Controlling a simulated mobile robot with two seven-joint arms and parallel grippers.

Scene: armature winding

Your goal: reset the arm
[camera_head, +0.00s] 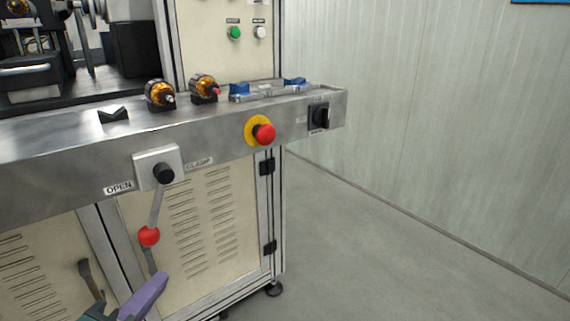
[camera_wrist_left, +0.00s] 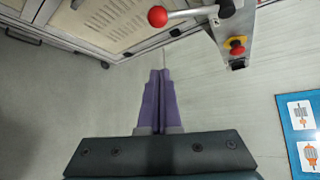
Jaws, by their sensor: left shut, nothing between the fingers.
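My left gripper (camera_head: 146,296) is at the bottom of the head view, low in front of the machine's cabinet. Its purple fingers are together with nothing between them, as the left wrist view (camera_wrist_left: 160,75) also shows. Above it hangs the clamp lever with a red ball knob (camera_head: 149,236), between the OPEN and CLASP labels. The lever points down. In the left wrist view the knob (camera_wrist_left: 157,16) is beyond the fingertips, apart from them. My right gripper is in neither view.
On the steel ledge (camera_head: 60,150) are two copper armatures (camera_head: 160,93) (camera_head: 204,86) on black holders, an empty black holder (camera_head: 114,115) and a blue-ended fixture (camera_head: 268,90). A red emergency button (camera_head: 264,134) and black switch (camera_head: 319,116) stick out in front. Floor (camera_head: 380,240) at right is clear.

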